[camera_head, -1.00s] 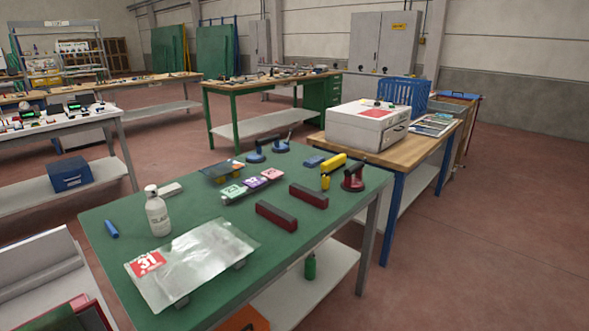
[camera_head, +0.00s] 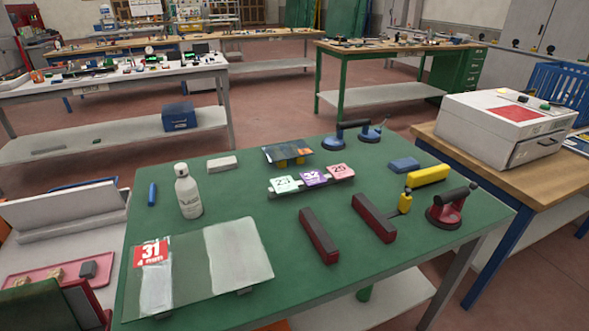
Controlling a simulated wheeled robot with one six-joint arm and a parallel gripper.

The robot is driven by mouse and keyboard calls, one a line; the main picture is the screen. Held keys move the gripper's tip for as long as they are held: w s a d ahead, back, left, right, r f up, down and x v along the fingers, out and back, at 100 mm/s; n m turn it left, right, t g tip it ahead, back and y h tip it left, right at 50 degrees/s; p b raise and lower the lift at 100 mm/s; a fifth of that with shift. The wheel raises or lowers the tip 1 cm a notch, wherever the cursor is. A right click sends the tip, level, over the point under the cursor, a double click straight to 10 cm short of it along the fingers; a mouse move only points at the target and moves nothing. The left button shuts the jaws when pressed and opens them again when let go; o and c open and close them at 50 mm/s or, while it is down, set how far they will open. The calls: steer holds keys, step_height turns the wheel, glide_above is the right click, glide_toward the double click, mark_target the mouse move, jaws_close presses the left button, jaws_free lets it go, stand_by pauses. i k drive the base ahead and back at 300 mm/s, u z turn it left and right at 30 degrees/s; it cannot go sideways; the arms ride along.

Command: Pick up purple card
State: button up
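The purple card (camera_head: 313,178) stands in a dark holder (camera_head: 290,190) on the green table (camera_head: 285,235). It is the middle one of three cards, with a light green card (camera_head: 284,184) marked 23 on its left and a pink card (camera_head: 340,172) on its right. The purple card carries a white mark that looks like a number. The holder is near the middle of the table. My gripper is not in this view.
Two dark red bars (camera_head: 319,236) lie in front of the holder. A white bottle (camera_head: 188,192) stands to the left, behind a glass sheet (camera_head: 240,256). Suction lifters (camera_head: 445,207) stand right and behind. Bare green surface surrounds the holder's left side.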

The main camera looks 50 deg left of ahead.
mark_target(313, 178)
steer(key=u, duration=0.7)
steer(key=i, duration=0.85)
steer(key=u, duration=1.3)
steer(key=i, duration=0.4)
steer(key=u, duration=0.2)
